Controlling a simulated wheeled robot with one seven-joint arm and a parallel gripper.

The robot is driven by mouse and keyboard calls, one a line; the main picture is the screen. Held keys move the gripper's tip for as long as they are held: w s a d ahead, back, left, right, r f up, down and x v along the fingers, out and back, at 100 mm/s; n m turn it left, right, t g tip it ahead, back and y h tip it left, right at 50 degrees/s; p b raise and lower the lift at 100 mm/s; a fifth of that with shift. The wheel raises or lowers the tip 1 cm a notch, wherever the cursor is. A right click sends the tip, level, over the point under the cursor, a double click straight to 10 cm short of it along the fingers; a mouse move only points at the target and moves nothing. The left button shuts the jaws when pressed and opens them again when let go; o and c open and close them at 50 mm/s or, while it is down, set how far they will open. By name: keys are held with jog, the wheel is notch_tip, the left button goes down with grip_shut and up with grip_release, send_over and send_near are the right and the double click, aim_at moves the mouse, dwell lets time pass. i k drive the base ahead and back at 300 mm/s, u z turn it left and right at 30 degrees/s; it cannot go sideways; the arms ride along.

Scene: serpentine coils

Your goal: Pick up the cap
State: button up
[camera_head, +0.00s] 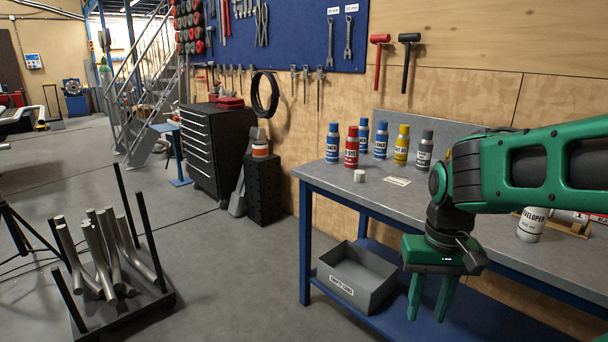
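A small whitish cap (359,175) sits on the grey workbench top (335,183), near its left end, just in front of the spray cans. My gripper (428,312) hangs fingers-down in front of the bench edge, to the right of the cap, below it in the picture and apart from it. Its two green fingers are spread with nothing between them. A flat pale card (397,181) lies to the right of the cap.
Several spray cans stand behind the cap, including a red one (351,147) and a yellow one (401,145). A white developer can (531,225) stands at right, near my arm. A grey bin (355,278) sits on the blue lower shelf (400,318).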

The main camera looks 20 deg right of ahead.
aim_at(359, 175)
jog(key=i, duration=1.15)
jog(key=z, duration=0.75)
jog(key=i, duration=0.6)
jog(key=z, duration=0.45)
